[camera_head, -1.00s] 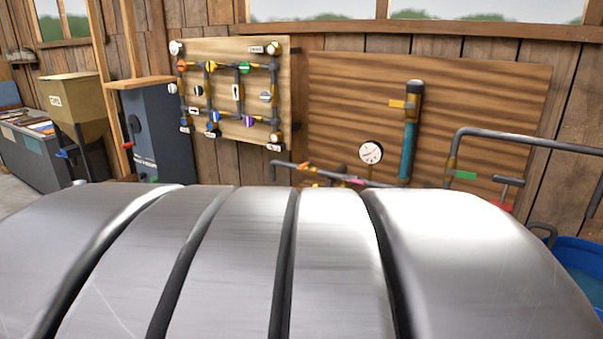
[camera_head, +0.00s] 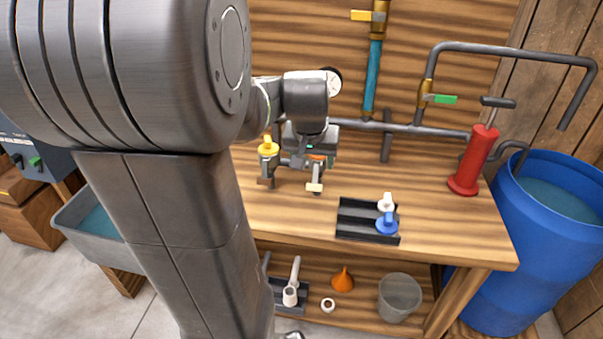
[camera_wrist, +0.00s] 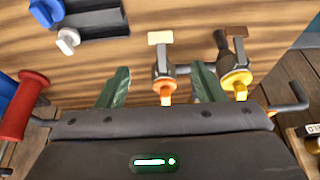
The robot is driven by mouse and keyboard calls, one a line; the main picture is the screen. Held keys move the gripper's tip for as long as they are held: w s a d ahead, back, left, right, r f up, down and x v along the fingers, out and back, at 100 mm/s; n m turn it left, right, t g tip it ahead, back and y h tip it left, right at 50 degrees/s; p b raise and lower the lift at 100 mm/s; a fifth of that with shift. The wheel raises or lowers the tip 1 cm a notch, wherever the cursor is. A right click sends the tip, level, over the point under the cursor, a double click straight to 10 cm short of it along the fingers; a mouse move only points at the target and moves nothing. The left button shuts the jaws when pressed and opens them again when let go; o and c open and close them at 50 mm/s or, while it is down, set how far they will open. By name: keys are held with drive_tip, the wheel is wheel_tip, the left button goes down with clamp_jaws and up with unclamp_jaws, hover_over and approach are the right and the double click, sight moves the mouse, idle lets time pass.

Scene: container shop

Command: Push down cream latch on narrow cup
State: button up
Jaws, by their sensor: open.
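In the wrist view the cream latch (camera_wrist: 160,38) points away from me, above the orange part (camera_wrist: 167,90). I cannot tell how narrow its cup is. Beside it is a similar fitting with a yellow top (camera_wrist: 237,82) and a brown latch. My gripper (camera_wrist: 160,84) is open, its two green fingers on either side of the orange-topped fitting in the picture. I see no contact.
A black tray (camera_head: 350,220) with a white and a blue valve lies on the bench. A red pump (camera_head: 475,160) and a blue barrel (camera_head: 565,225) stand at right. A grey pipe (camera_head: 420,128) runs behind.

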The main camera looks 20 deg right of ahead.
sight(314, 186)
drive_tip(key=x, duration=1.2)
drive_tip(key=shift+f+b, duration=0.1)
drive_tip(key=shift+b, duration=0.2)
drive_tip(key=c, duration=1)
drive_tip(key=shift+f, duration=0.1)
